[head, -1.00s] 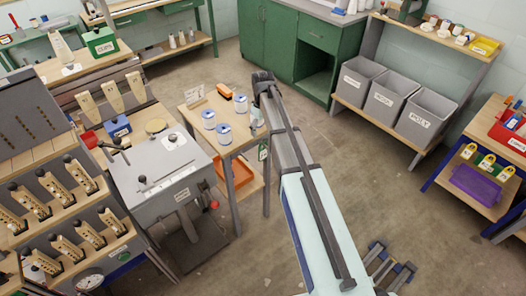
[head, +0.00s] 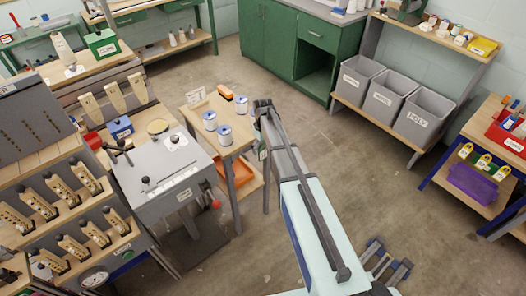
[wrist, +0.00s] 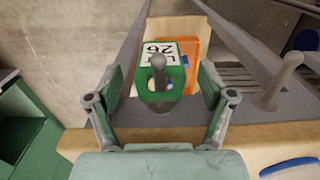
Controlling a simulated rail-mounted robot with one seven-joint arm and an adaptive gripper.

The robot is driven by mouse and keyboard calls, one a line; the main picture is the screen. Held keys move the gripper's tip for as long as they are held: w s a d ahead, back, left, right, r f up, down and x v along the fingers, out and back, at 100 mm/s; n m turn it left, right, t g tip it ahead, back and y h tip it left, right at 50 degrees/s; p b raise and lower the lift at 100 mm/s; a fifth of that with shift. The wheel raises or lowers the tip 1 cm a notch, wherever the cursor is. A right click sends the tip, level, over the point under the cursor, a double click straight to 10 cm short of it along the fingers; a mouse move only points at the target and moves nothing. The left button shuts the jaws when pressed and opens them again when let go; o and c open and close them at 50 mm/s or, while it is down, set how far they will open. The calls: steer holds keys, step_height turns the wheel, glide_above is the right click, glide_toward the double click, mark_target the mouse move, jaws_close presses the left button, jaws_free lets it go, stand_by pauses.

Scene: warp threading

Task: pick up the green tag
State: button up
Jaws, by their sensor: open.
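The green tag (wrist: 161,92) has a white printed label and a hole. In the wrist view it is at a grey peg (wrist: 158,70), whose end shows through the hole. My gripper (wrist: 162,76) is open, with one finger on each side of the tag and a gap visible on both sides. I cannot tell how deep the tag lies between the fingers. In the head view my gripper (head: 263,108) is at the right edge of the small wooden table (head: 222,104), and my arm largely hides that spot.
Several white-and-blue spools (head: 224,134) stand on the small table. An orange bin (wrist: 190,50) lies behind the tag in the wrist view. A second grey peg (wrist: 282,78) stands to the right. Grey bins (head: 384,98) sit on a shelf across open floor.

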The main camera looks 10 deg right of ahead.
steer(key=shift+f, duration=0.3)
steer(key=c, duration=1)
steer(key=shift+c, duration=0.2)
steer(key=shift+r+b, duration=0.55)
steer(key=shift+r, duration=0.2)
steer(key=s+d+b, duration=0.2)
steer(key=s+d, duration=0.2)
steer(key=s, duration=0.4)
steer(key=s+d+b, duration=0.2)
steer(key=s+d, duration=0.2)
steer(key=s, duration=0.4)
steer(key=shift+d, duration=0.2)
